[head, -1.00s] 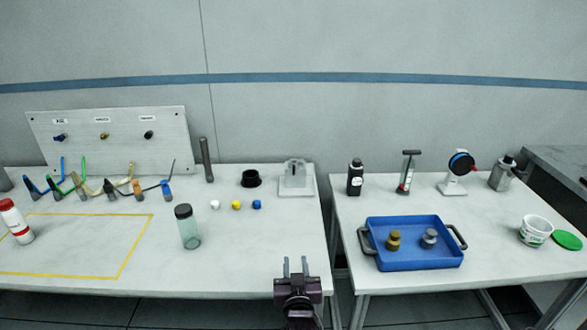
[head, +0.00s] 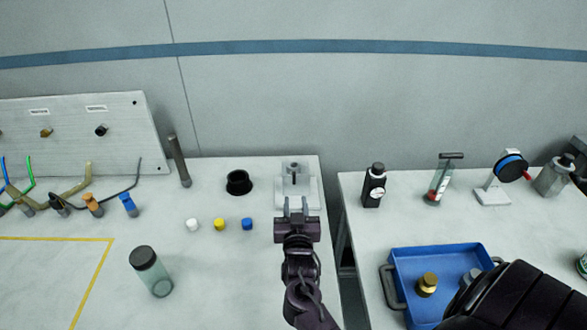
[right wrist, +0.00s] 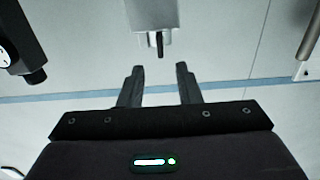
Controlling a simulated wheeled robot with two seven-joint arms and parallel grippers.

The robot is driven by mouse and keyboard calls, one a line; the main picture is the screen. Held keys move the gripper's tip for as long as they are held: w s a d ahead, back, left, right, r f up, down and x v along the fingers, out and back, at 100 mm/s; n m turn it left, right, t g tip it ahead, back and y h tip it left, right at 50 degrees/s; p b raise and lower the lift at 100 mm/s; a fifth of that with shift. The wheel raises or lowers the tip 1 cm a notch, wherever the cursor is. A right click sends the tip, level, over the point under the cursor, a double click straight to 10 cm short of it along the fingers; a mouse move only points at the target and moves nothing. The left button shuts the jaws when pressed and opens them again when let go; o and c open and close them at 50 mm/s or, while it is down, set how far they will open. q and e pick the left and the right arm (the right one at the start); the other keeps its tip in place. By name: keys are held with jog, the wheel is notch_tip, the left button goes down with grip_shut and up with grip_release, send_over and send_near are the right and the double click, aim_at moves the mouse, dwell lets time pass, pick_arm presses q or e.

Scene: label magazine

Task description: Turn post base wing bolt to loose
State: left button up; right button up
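The pale grey post base (head: 310,190) stands near the back right of the left table. A small dark part, apparently its wing bolt, shows on its front; in the right wrist view this bolt (right wrist: 160,44) points down from the light block (right wrist: 152,14). Whether it is tight or loose cannot be told. My right gripper (head: 295,205) is in front of the post base, its fingers pointing at it. In the right wrist view the gripper (right wrist: 160,72) is open and empty, its fingers either side of the bolt's line but short of it. My left gripper is not in view.
A black ring-like cup (head: 239,182) and white, yellow and blue caps (head: 247,224) lie left of the post base. A grey rod (head: 179,162) stands farther left. Across a gap, the right table holds a black bottle (head: 373,186) and a blue tray (head: 450,254).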

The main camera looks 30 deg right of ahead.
aim_at(294, 180)
jog(key=p+x, duration=0.1)
jog(key=x, duration=0.7)
jog(key=shift+r, duration=0.15)
grip_shut()
